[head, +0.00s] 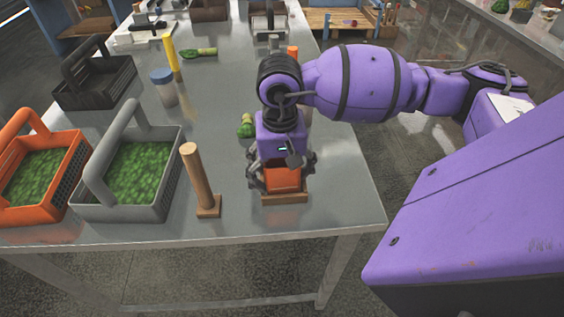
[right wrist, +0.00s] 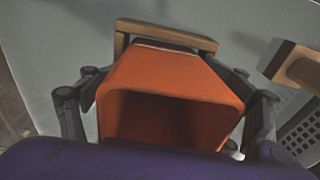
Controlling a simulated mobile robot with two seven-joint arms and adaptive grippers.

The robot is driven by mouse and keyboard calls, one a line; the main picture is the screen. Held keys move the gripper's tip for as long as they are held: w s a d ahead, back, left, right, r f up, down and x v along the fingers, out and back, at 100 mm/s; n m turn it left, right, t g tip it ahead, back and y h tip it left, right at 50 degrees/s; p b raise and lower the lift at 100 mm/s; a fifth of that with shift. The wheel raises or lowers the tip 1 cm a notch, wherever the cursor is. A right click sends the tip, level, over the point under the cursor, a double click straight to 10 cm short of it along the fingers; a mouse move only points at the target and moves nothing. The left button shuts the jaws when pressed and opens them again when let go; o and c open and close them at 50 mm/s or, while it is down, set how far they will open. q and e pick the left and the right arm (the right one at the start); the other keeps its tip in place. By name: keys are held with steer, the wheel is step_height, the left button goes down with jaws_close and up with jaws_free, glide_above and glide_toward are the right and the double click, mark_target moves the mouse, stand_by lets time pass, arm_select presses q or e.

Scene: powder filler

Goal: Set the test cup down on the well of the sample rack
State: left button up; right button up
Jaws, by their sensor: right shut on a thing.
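The test cup (head: 284,179) is orange and square-mouthed. My right gripper (head: 282,178) is shut on it, with fingers on both sides, near the table's front edge. The right wrist view looks down into the open mouth of the cup (right wrist: 165,110), which appears empty, though its inside is dark. The sample rack (head: 285,198) is a low wooden block directly under the cup in the head view. In the right wrist view the rack's wooden edge (right wrist: 180,36) shows just beyond the cup. The well is hidden, and I cannot tell whether the cup touches the rack. My left gripper is not in view.
A wooden post on a square base (head: 197,180) stands left of the rack. Grey (head: 165,150) and orange (head: 66,190) baskets with green contents stand further left. A green vegetable (head: 246,126) lies behind my gripper. The table is clear to the rack's right.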

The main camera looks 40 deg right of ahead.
steer(key=o, duration=1.7)
steer(key=shift+s+f, duration=0.3)
steer(key=shift+f, duration=0.35)
steer(key=o, duration=0.3)
steer(key=shift+w+d+r, duration=0.1)
steer(key=shift+w, duration=0.05)
steer(key=shift+r, duration=0.2)
